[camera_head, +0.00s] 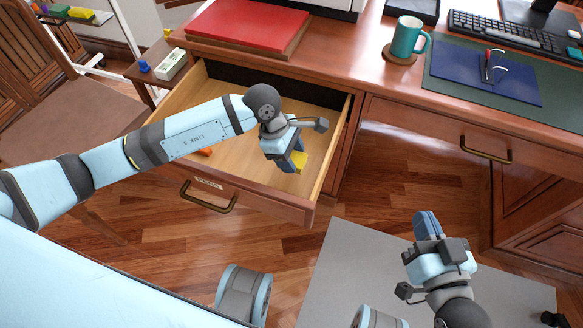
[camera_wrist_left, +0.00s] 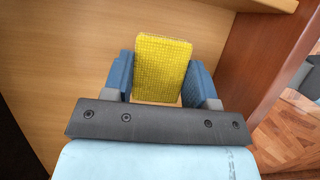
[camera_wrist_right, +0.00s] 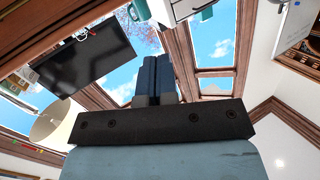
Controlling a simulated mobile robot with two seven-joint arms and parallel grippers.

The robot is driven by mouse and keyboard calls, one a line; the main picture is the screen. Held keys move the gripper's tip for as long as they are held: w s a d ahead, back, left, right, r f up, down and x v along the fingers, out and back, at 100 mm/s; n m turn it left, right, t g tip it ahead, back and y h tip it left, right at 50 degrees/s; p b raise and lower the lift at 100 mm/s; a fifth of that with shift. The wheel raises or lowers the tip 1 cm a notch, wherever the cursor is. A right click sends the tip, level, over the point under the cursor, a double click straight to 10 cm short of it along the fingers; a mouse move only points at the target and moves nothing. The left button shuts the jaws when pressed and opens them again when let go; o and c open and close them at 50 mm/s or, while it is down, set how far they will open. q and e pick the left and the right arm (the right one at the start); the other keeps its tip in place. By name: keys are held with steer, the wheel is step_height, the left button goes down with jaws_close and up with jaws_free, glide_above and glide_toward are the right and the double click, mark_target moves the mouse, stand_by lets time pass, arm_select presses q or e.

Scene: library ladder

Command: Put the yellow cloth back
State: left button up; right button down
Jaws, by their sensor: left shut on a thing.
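The yellow cloth (camera_head: 301,160) is a small folded block between the fingers of my left gripper (camera_head: 292,158). In the left wrist view the cloth (camera_wrist_left: 162,66) stands up between the two blue fingers, with its woven texture showing. The left gripper is shut on it, inside the open wooden drawer (camera_head: 250,200) near its right side. Whether the cloth touches the drawer bottom I cannot tell. My right gripper (camera_head: 427,224) is outside the drawer, over the grey mat, with its fingers together and empty; its fingers also show closed in the right wrist view (camera_wrist_right: 155,78).
An orange thing (camera_head: 205,151) lies in the drawer, partly hidden by my left arm. The desk above holds a red book (camera_head: 250,22), a teal mug (camera_head: 408,38) and a blue folder (camera_head: 465,75). A chair (camera_head: 60,115) stands at left. The drawer bottom is mostly clear.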

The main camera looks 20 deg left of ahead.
arm_select(q)
steer(key=shift+f, duration=0.3)
step_height(320, 180, down, 3)
steer(key=shift+f+b, duration=0.1)
steer(key=shift+b, duration=0.35)
steer(key=shift+f, duration=0.7)
steer(key=o, duration=0.8)
arm_select(e)
steer(key=shift+w+a+r+t+y, duration=0.1)
steer(key=shift+a+r+t+y, duration=0.15)
steer(key=shift+r, duration=0.4)
steer(key=shift+a+r+t+y, duration=0.15)
steer(key=shift+a+r+t, duration=0.1)
steer(key=shift+r, duration=0.35)
